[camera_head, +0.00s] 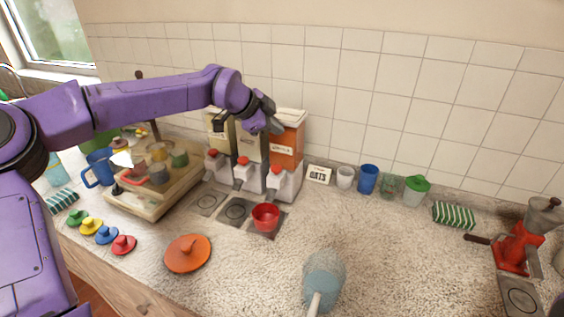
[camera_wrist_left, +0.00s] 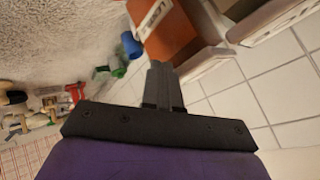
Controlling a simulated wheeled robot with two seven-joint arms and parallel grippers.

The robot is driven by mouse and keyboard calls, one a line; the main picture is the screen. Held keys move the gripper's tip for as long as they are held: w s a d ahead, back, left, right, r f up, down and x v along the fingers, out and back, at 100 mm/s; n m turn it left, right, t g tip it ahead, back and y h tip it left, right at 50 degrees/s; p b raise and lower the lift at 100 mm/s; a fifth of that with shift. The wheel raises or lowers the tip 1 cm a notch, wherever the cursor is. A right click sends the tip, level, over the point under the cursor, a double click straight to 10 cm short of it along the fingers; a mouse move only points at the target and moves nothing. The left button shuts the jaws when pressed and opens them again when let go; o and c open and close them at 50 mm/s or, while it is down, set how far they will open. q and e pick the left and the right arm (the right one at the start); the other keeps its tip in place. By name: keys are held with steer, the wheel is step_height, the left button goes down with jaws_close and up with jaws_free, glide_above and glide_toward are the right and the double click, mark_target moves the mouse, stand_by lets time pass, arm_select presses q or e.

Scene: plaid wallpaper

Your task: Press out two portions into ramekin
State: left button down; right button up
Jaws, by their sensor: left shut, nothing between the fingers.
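Three dispensers stand in a row at the wall: the right one has an orange container (camera_head: 286,146), the others have paler ones, one being the middle dispenser (camera_head: 250,148). Each has a white base with a red knob on its front, such as the right knob (camera_head: 275,170). A red ramekin (camera_head: 265,216) stands upright on the dark pad in front of the right dispenser. My left gripper (camera_head: 274,124) is shut and empty, high by the top of the orange container. In the left wrist view its closed fingers (camera_wrist_left: 160,75) point toward the orange container (camera_wrist_left: 166,32). My right gripper is not in view.
A wooden tray-like case (camera_head: 150,203) with jars stands left of the dispensers. An orange lid (camera_head: 187,253) and a pale blue handled vessel (camera_head: 323,275) lie in front. Cups, including a blue one (camera_head: 367,179), line the wall. A red grinder (camera_head: 518,245) stands far right. The right-middle counter is clear.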

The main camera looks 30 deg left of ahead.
arm_select(q)
steer(key=s, duration=0.1)
steer(key=b, duration=0.6)
glide_toward(280, 166)
steer(key=w, duration=0.1)
steer(key=w+d+f, duration=0.1)
steer(key=w, duration=0.1)
steer(key=w+f, duration=0.1)
steer(key=w, duration=0.1)
steer(key=shift+d+f, duration=0.1)
steer(key=shift+d, duration=0.2)
steer(key=shift+f, duration=0.2)
stand_by(0.9)
steer(key=shift+f+b, duration=0.4)
steer(key=shift+b, duration=0.3)
steer(key=shift+s+f+b, duration=0.1)
steer(key=shift+f+b, duration=0.65)
steer(key=shift+b, duration=0.1)
stand_by(0.6)
steer(key=shift+r, duration=0.15)
steer(key=shift+r+p, duration=0.55)
steer(key=shift+r, duration=0.45)
